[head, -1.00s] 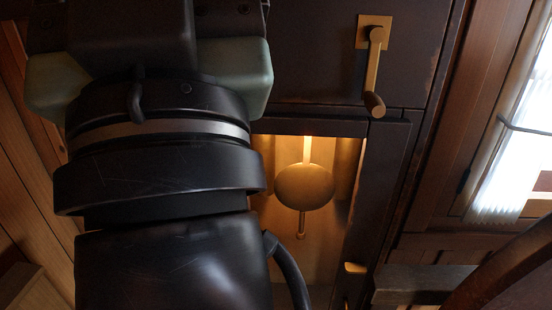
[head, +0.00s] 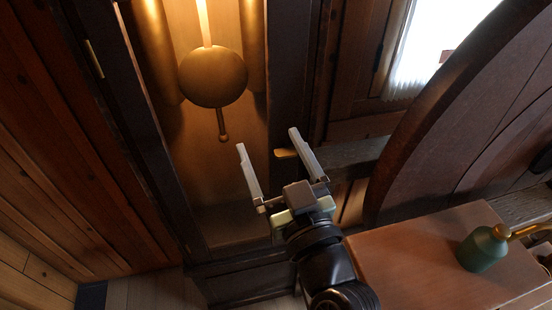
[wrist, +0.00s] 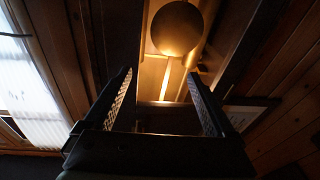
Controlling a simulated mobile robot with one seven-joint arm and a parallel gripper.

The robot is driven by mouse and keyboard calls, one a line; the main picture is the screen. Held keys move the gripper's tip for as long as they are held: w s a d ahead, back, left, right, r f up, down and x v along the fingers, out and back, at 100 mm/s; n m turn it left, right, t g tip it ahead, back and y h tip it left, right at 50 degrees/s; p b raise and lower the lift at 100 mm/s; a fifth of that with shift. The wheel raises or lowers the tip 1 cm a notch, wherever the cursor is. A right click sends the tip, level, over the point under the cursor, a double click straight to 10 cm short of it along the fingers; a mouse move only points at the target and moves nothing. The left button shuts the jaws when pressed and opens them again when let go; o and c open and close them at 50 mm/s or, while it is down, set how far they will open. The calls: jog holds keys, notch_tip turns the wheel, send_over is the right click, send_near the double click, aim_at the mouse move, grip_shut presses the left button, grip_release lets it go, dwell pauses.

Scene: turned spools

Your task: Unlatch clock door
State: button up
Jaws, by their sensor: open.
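The clock door has a dark wooden frame (head: 287,70) around a lit compartment. Inside hangs a round brass pendulum bob (head: 213,76); it also shows in the wrist view (wrist: 177,28). A small brass latch piece (head: 286,154) shows at the lower right side of the door frame. My gripper (head: 267,139) is open and empty, its two fingers spread apart in front of the lower door. In the head view its right finger overlaps the picture close to the latch; whether they touch I cannot tell. In the wrist view my gripper (wrist: 161,75) has nothing between its fingers, and I cannot make out the latch.
A wooden box or bench (head: 430,255) stands at the lower right with a green bottle-like object (head: 482,250) on it. A large curved wooden wheel (head: 450,100) fills the right. A dark beam (head: 350,157) runs beside the latch. Plank walls lie left.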

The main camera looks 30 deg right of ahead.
jog(key=m+g+h+b, duration=0.1)
jog(key=m+g+h, duration=0.1)
send_near(287, 156)
jog(key=p+x, duration=0.4)
jog(key=x, duration=0.4)
jog(key=shift+w+d, duration=0.15)
jog(key=shift+w, duration=0.2)
jog(key=c, duration=1.4)
